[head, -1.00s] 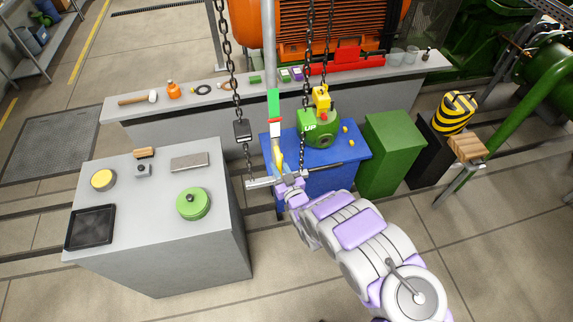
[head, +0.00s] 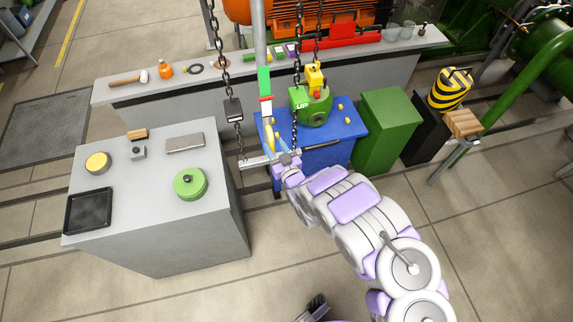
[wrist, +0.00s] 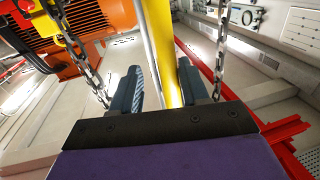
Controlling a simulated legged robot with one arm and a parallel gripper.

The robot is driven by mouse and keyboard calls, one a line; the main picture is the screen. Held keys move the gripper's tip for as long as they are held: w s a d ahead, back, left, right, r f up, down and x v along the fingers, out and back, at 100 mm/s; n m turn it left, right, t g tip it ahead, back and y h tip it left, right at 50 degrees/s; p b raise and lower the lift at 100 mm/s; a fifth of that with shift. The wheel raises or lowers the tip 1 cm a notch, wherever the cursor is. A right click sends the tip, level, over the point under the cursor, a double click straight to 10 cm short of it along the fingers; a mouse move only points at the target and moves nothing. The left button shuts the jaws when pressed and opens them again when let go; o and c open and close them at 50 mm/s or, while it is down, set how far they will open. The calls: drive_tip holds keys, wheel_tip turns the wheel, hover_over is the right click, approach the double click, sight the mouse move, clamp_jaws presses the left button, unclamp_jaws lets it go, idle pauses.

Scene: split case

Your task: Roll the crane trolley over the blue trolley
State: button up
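The blue trolley (head: 335,153) stands in the middle of the head view, behind my gripper. A green casing marked "UP" (head: 312,112) is above its top, under a yellow hook block (head: 315,77) on chains; I cannot tell whether it rests or hangs. The crane trolley itself is not identifiable in view. My gripper (head: 273,157) is in front of the trolley's left side, by a pole with green, white and yellow bands (head: 265,95). In the wrist view, my fingers (wrist: 160,88) are apart, with a yellow pole (wrist: 164,50) between them and a gap at its left.
A black weight-like block (head: 233,110) hangs on a chain left of the pole. A grey bench (head: 150,160) with a green lid (head: 190,184) stands at left. A green box (head: 390,125) stands right of the trolley. A long low wall (head: 220,87) runs behind.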

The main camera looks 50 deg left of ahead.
drive_tip(key=s+d+p, duration=0.3)
drive_tip(key=d+p, duration=0.1)
drive_tip(key=d, duration=1.2)
drive_tip(key=shift+d+p, duration=0.15)
drive_tip(key=shift+p, duration=0.15)
drive_tip(key=shift+s+f, duration=0.1)
